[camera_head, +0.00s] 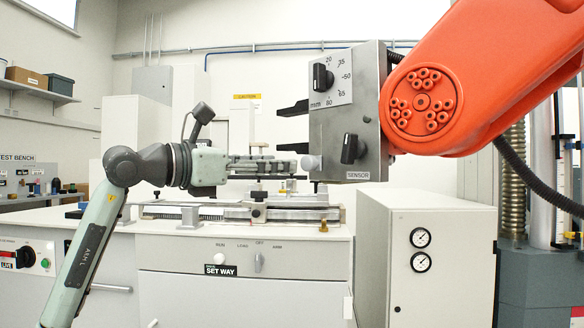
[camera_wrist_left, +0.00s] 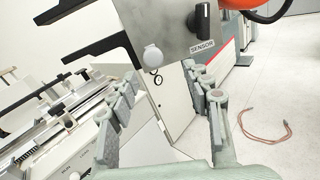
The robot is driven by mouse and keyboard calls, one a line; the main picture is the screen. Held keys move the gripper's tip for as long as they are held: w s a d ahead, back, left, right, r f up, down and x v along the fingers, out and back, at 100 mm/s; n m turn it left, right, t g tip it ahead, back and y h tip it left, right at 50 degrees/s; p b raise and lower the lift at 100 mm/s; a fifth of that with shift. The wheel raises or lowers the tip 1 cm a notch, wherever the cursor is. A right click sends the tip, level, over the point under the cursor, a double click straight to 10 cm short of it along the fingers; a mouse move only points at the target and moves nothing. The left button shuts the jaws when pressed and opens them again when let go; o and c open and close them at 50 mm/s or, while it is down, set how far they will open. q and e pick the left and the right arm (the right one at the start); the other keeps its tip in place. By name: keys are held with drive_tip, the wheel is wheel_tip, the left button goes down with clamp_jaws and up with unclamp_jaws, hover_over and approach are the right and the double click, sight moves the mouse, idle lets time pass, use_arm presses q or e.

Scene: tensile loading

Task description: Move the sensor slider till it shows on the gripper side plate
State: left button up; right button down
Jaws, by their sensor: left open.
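The grey metal side plate (camera_head: 330,125) is on the box at the end of the orange arm. It carries a black knob at the upper left and a black lever knob (camera_head: 354,148) above a SENSOR label (camera_head: 358,175). A pale round knob (camera_head: 311,162) sits at its lower left edge; it shows in the left wrist view (camera_wrist_left: 152,57) too. I cannot tell which of these is the slider. My left gripper (camera_head: 294,165) is open and empty, its fingertips just left of the pale knob. In the left wrist view the fingers (camera_wrist_left: 160,78) spread below that knob.
The orange arm (camera_head: 480,75) fills the upper right. Two black jaws (camera_head: 293,108) stick out left from the box. A bench with a rail fixture (camera_head: 200,212) lies below my gripper. A white cabinet with two gauges (camera_head: 440,270) stands at the right.

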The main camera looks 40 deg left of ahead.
sight(305, 163)
use_arm(q)
drive_tip(key=shift+y, duration=0.5)
drive_tip(key=p+x, duration=0.1)
drive_tip(key=x, duration=0.1)
drive_tip(key=p+x, duration=0.1)
drive_tip(key=x, duration=0.1)
drive_tip(key=p+x, duration=0.1)
drive_tip(key=x, duration=0.1)
drive_tip(key=shift+w+a+r, duration=0.3)
drive_tip(key=shift+r, duration=0.05)
drive_tip(key=shift+w+f, duration=0.15)
drive_tip(key=shift+w, duration=0.25)
use_arm(e)
wheel_tip(305, 163, down, 7)
drive_tip(key=shift+s, duration=0.15)
use_arm(q)
drive_tip(key=shift+c, duration=0.6)
use_arm(e)
drive_tip(key=shift+f, duration=0.1)
use_arm(q)
clamp_jaws()
